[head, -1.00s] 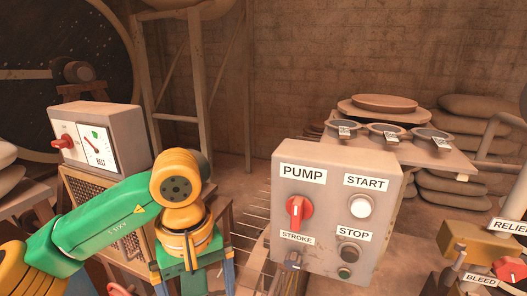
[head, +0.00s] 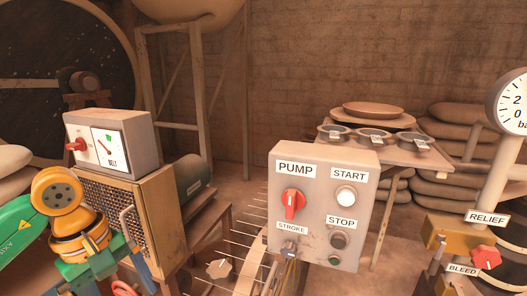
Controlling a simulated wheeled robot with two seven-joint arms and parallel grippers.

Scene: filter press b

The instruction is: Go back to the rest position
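My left gripper (head: 104,282) hangs low at the left on my green and yellow arm. Its blue fingers stand apart on either side of the green palm, and their tips are cut off by the lower edge. I see nothing held between them. My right arm and gripper are not in view.
The belt box (head: 127,153) on its mesh-fronted cabinet (head: 153,205) stands close behind my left gripper. At the right are a red relief knob (head: 487,257) and a gauge (head: 514,101). A table (head: 405,155) with several dishes stands behind the panel.

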